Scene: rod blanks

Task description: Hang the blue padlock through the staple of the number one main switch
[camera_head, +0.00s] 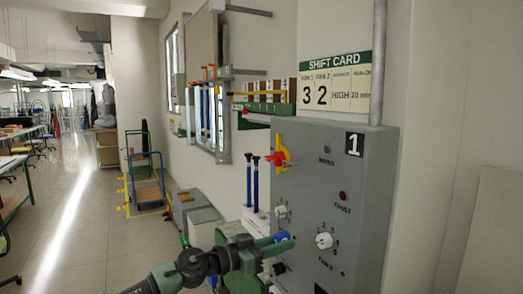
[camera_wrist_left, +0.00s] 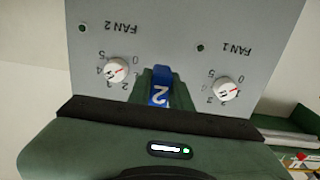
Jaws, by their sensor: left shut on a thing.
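The number one main switch (camera_head: 279,156), a red handle on a yellow plate, is high on the left of the grey cabinet (camera_head: 315,185) marked 1. Its staple is too small to make out. My left gripper (camera_head: 276,243) is shut on the blue padlock (camera_head: 284,237), in front of the cabinet and below the switch, among the fan dials. In the left wrist view, the padlock (camera_wrist_left: 161,88) shows a white figure like a 2 between the green fingers. Its shackle cannot be made out. The right gripper is not in view.
Fan dials (camera_head: 324,240) stick out from the cabinet face close to the gripper; they also show in the left wrist view (camera_wrist_left: 226,90). A shift card (camera_head: 335,83) hangs above. Blue rods (camera_head: 252,182) stand left of the cabinet. A trolley (camera_head: 147,180) stands farther back by the wall.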

